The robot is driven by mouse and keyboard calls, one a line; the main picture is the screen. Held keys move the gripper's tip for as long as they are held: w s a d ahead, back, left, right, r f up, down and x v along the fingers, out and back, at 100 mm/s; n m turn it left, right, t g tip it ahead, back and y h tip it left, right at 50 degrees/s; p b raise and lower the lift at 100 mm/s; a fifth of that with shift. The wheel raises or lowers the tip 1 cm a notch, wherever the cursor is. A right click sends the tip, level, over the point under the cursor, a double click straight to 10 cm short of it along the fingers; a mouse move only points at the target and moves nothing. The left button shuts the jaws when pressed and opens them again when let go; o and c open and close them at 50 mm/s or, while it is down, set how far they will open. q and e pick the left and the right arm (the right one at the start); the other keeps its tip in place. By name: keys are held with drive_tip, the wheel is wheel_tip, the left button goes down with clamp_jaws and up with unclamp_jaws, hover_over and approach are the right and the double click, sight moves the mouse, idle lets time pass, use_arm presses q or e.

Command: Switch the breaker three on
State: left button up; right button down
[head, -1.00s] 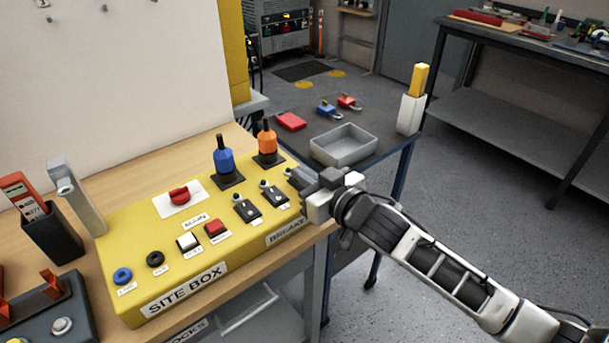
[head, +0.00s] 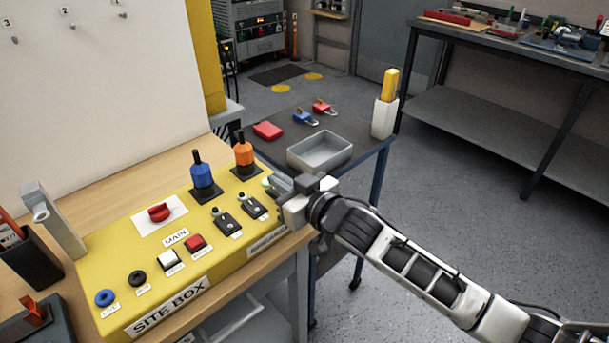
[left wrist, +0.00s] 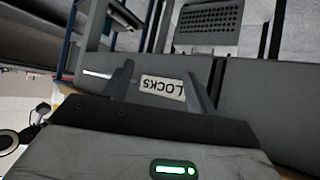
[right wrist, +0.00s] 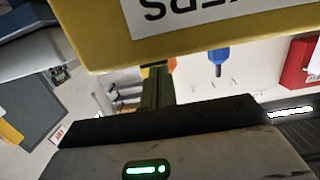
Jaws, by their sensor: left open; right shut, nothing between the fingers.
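The yellow site box (head: 120,250) sits on the wooden bench, with two black breaker switches (head: 227,222) (head: 252,205) showing near its right end. The third breaker is hidden by my right gripper (head: 278,186), whose tip is at that end of the box. A pale green lamp (head: 266,182) shows just behind the tip. The right gripper is shut and empty; its fingers (right wrist: 157,86) stand close to the box edge in the right wrist view. I cannot tell whether they touch the switch. My left gripper (left wrist: 160,92) is open and empty, facing a grey front labelled LOCKS.
The box also carries blue (head: 203,178) and orange (head: 244,155) plugs, a red main knob (head: 159,212) and push buttons. A grey tray (head: 320,152), red and blue padlocks and a white holder (head: 384,118) stand on the dark side table.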

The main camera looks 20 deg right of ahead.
wheel_tip(320, 180, up, 3)
drive_tip(key=shift+w+f+p, duration=0.1)
drive_tip(key=shift+f+p, duration=0.05)
drive_tip(key=shift+p, duration=0.65)
drive_tip(key=shift+r+p, duration=0.35)
drive_tip(key=r+b+v, duration=0.1)
drive_tip(key=v, duration=0.8)
drive_tip(key=shift+r, duration=0.35)
drive_tip(key=shift+s+f, duration=0.1)
drive_tip(key=shift+s, duration=0.15)
